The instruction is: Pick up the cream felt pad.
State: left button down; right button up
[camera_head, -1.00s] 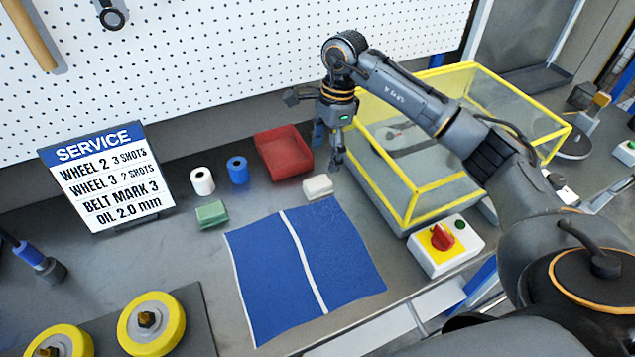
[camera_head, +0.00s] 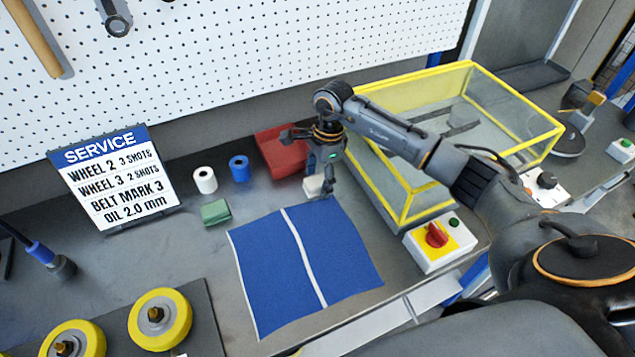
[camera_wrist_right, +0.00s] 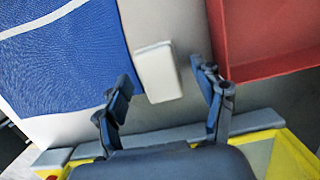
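The cream felt pad (camera_head: 313,187) is a small pale block on the grey bench, just behind the blue cloth and in front of the red tray. My right gripper (camera_head: 320,178) is right at the pad in the head view and partly covers it. In the right wrist view, the pad (camera_wrist_right: 158,73) lies ahead, between the lines of the two spread fingers of the right gripper (camera_wrist_right: 161,80). The fingers are open, with visible gaps to the pad on both sides. My left gripper is not in view.
The blue cloth (camera_head: 265,265) with a white stripe lies in front. The red tray (camera_head: 278,150) is behind. A yellow-framed clear box (camera_head: 408,207) and a red-knob switch box (camera_head: 428,256) stand right. A green block (camera_head: 215,212) and white and blue rolls are left.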

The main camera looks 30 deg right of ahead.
jog(key=c, duration=1)
jog(key=shift+c, duration=0.2)
jog(key=shift+r, duration=0.1)
jog(key=shift+r+b, duration=0.2)
jog(key=shift+b, duration=0.15)
notch_tip(320, 180, up, 2)
jog(key=shift+r+b, duration=0.1)
jog(key=shift+b, duration=0.8)
jog(key=s+a+r+b, duration=0.4)
jog(key=s+a+r, duration=0.5)
jog(key=s+r, duration=0.1)
jog(key=shift+s+r, duration=0.15)
jog(key=shift+s, duration=0.15)
jog(key=shift+a, duration=0.1)
